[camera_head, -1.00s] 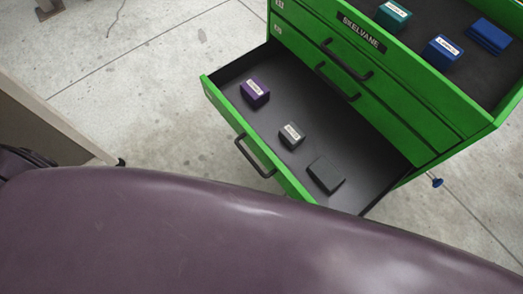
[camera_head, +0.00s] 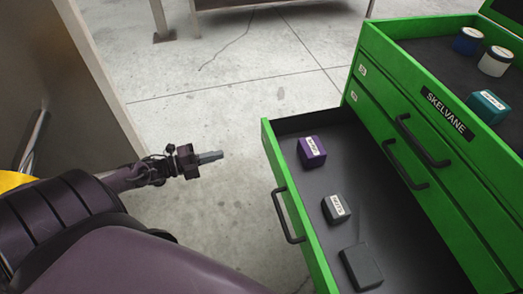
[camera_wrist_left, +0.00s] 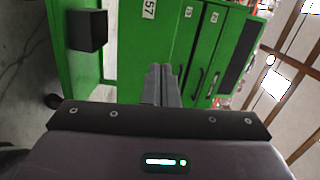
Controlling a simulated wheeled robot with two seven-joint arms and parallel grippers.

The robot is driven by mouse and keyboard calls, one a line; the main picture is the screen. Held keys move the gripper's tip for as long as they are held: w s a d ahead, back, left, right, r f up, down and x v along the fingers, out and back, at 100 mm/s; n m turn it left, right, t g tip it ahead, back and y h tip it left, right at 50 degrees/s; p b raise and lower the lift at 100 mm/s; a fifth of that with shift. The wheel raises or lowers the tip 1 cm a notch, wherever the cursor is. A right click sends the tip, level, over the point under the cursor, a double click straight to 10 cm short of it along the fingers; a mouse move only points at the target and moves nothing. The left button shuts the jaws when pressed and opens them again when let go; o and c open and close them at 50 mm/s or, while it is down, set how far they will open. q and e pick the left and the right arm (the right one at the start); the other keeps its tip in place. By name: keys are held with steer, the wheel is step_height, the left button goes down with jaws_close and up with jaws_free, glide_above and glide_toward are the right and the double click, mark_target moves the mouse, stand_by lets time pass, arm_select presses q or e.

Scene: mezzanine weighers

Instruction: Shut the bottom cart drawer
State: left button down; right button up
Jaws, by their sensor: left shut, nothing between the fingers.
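The bottom drawer (camera_head: 283,165) of the green cart (camera_head: 440,175) stands pulled out toward the left in the head view. Its black handle (camera_head: 287,216) is on the outer face of the drawer front. My left gripper (camera_head: 216,156) is shut and empty, left of the drawer front and apart from it, with its fingers pointing right toward it. The left wrist view shows its closed fingers (camera_wrist_left: 162,85) in front of green cart panels (camera_wrist_left: 135,45). My right gripper is not in view.
In the drawer are a purple box (camera_head: 312,152), a dark box with a white label (camera_head: 336,208) and a plain dark block (camera_head: 361,267). The upper cart drawers look shut. A grey panel (camera_head: 75,80) stands at left. Floor between it and the cart is clear.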

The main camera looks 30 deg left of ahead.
arm_select(q)
steer(key=r+m+h, duration=0.1)
steer(key=r, duration=0.1)
glide_toward(270, 142)
steer(key=shift+m, duration=0.3)
steer(key=x, duration=0.6)
steer(key=shift+w+d+r+b, duration=0.1)
steer(key=shift+w+d+b, duration=0.1)
steer(key=shift+w+b, duration=0.15)
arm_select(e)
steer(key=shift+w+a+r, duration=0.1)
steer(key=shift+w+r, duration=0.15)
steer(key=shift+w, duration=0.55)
arm_select(q)
steer(key=shift+d, duration=0.1)
